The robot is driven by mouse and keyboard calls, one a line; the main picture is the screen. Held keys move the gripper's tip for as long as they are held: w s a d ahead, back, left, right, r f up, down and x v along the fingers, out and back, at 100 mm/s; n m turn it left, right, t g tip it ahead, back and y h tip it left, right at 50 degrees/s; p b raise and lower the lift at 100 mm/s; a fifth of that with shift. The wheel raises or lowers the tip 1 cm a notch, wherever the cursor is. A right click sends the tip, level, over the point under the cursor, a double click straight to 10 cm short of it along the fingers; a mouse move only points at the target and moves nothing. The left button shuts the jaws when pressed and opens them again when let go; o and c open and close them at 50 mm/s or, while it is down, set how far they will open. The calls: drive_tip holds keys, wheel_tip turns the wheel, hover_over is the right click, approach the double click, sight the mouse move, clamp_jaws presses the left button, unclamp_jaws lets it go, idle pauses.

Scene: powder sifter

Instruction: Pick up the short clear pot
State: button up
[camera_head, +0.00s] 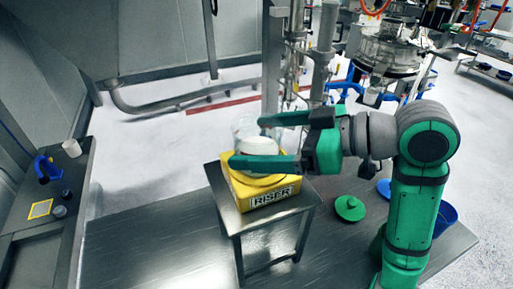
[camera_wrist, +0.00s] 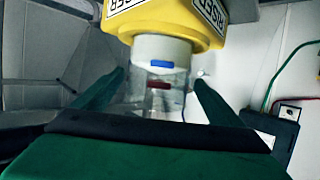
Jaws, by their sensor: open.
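The short clear pot (camera_head: 247,127) stands upright on a yellow riser (camera_head: 240,189) on a small metal stand. White material fills its lower part. In the wrist view the scene is upside down; the pot (camera_wrist: 160,78) there shows a blue mark and a dark red mark on its wall. My gripper (camera_head: 254,141) is open, with one finger on each side of the pot. In the wrist view (camera_wrist: 161,84) a gap shows between the pot and each finger. The lower finger hides part of the pot in the head view.
The metal stand (camera_head: 240,222) rises from a metal table (camera_head: 170,225). A green lidded item (camera_head: 350,208) and a blue container (camera_head: 446,215) are right of it. A side bench (camera_head: 62,238) at left holds small items. Pipes and a glass vessel (camera_head: 388,52) stand behind.

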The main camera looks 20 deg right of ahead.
drive_tip(key=w+a+f, duration=0.2)
drive_tip(key=shift+w+a+f, duration=0.1)
drive_tip(key=shift+w, duration=0.2)
drive_tip(key=shift+w+a+f, duration=0.2)
drive_tip(key=shift+w+a, duration=0.2)
drive_tip(key=shift+w, duration=0.05)
drive_tip(key=shift+s, duration=0.15)
drive_tip(key=c, duration=1.2)
drive_tip(key=shift+c, duration=0.7)
drive_tip(key=shift+r, duration=0.15)
drive_tip(key=shift+c, duration=0.2)
